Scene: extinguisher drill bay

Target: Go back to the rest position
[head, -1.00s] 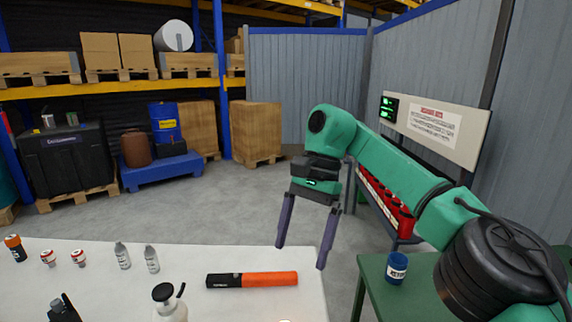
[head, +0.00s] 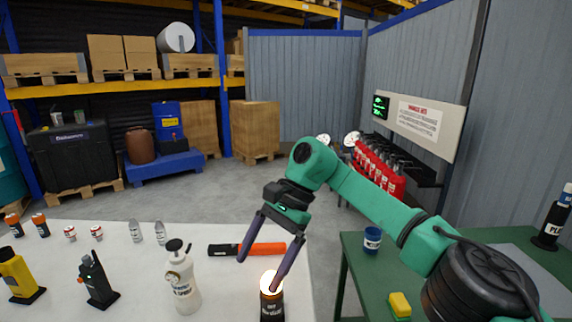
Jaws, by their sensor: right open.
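My right gripper (head: 257,275) reaches in from the right and points down over the white table (head: 85,265). Its two dark fingers are spread apart with nothing held between them. One fingertip appears in front of the black and orange baton (head: 262,249); the other appears just by the top of the lit lamp (head: 271,308). I cannot tell whether it touches the lamp. My left gripper is not in view.
A white spray bottle (head: 182,283), a black radio (head: 97,284) and a yellow device (head: 18,277) stand on the white table. A green table (head: 370,285) at right holds a blue cup (head: 372,239) and a yellow block (head: 400,304). Red extinguishers (head: 385,172) stand behind.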

